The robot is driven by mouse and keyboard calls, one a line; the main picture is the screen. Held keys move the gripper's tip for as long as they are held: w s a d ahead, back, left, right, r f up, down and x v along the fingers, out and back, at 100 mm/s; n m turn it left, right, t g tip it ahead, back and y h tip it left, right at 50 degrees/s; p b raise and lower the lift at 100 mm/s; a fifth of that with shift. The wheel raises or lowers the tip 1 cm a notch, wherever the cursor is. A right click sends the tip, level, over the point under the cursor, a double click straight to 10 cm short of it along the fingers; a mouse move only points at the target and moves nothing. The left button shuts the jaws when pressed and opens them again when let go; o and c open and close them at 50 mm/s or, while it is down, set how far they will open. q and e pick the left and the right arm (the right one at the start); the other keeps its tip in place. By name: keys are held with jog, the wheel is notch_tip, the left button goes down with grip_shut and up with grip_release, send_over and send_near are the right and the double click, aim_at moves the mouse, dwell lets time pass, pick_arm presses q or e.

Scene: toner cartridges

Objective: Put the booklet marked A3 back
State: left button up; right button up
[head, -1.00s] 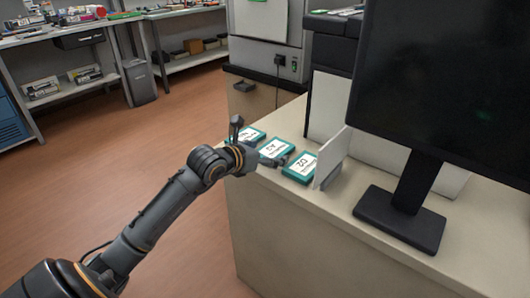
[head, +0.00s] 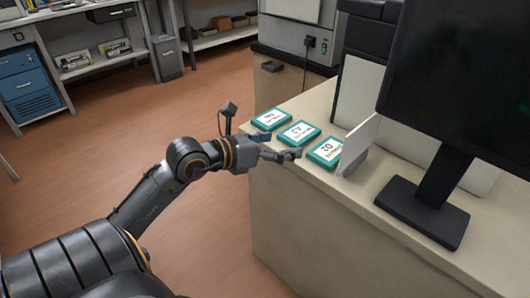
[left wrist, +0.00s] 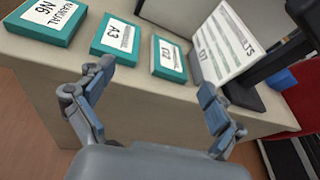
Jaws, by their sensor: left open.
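The A3 booklet (head: 298,133), teal-edged with a white label, lies flat on the counter, in the middle of a row of three. In the left wrist view the A3 booklet (left wrist: 116,38) lies just beyond my left finger. My left gripper (head: 281,149) is open and empty at the counter's edge, in front of the row. My right gripper is not in view.
The N6 booklet (left wrist: 47,18) lies left of A3, and the D2 booklet (head: 325,152) lies right of it. An upright printed sign (left wrist: 228,45) stands beside D2. A monitor (head: 440,200) stands further right. The floor left of the counter (head: 330,235) is clear.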

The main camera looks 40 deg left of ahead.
pick_arm(q)
jog(key=d+r+n+t+h, duration=0.3)
jog(key=d+n+h, duration=0.1)
jog(key=d+n, duration=0.1)
jog(key=a+f+n+t+y, duration=0.3)
jog(key=a+f+n+y, duration=0.3)
jog(key=n+y, duration=0.85)
jog(key=s+a+f+n+g, duration=0.1)
jog(key=s+f+n+g, duration=0.1)
jog(key=f+n+g, duration=0.35)
jog(key=s+f+n+g, duration=0.2)
jog(key=f+n, duration=0.4)
jog(key=f, duration=0.4)
jog(key=s+d+f+n+g+h, duration=0.3)
jog(key=s+d+f+g+h, duration=0.3)
jog(key=s+d+f, duration=0.9)
notch_tip(320, 180, down, 3)
jog(key=s+g, duration=0.1)
jog(key=g, duration=0.2)
jog(key=shift+s+d+n+g+h, duration=0.2)
jog(key=shift+d+n+g+h, duration=0.05)
jog(key=shift+n+g+h, duration=0.1)
jog(key=shift+r, duration=0.1)
